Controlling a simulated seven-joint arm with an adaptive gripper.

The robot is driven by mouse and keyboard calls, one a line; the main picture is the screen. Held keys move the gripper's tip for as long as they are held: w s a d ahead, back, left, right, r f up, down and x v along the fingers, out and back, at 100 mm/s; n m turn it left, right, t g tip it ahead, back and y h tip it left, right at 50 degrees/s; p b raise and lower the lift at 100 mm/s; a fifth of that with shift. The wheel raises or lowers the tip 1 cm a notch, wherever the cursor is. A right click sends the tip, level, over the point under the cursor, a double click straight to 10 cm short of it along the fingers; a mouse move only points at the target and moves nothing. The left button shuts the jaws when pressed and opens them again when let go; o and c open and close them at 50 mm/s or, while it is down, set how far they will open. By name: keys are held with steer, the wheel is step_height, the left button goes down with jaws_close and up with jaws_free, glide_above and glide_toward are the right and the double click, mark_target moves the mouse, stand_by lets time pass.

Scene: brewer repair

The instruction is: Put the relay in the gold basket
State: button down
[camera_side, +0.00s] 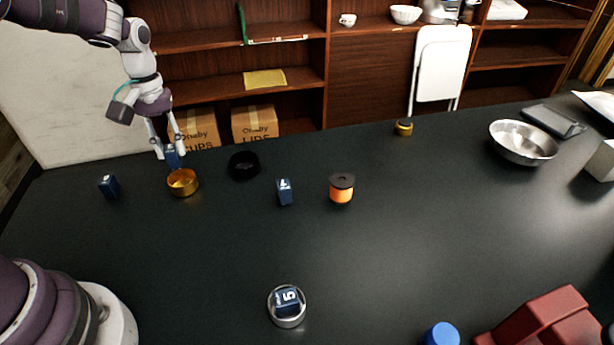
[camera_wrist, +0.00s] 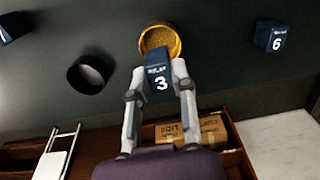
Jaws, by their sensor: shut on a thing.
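My gripper (camera_side: 168,145) is shut on a dark blue relay (camera_side: 172,158) marked 3, whose number shows in the wrist view (camera_wrist: 159,82). The held relay is above the back of the gold basket (camera_side: 183,187); in the wrist view it covers the near part of the basket's rim (camera_wrist: 177,45). The part of the basket's inside that shows is empty. I cannot tell exactly how high the relay is above the rim. Other blue relays stand on the table: one marked 6 (camera_wrist: 271,37) to the left of the basket in the side view (camera_side: 108,187), and one marked 7 (camera_side: 284,191).
A black ring-like basket (camera_side: 243,166) stands right of the gold basket. A relay marked 5 sits in a silver basket (camera_side: 287,321) at the front. An orange spool (camera_side: 341,189), a metal bowl (camera_side: 523,142) and a red block (camera_side: 545,322) are farther right. The middle table is clear.

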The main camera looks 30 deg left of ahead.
mark_target(177, 167)
steer(key=shift+f, duration=2.5)
steer(key=c, duration=0.9)
jaws_free()
steer(key=shift+o, duration=0.2)
steer(key=shift+r, duration=0.1)
step_height(177, 167, up, 7)
steer(key=shift+f, duration=0.1)
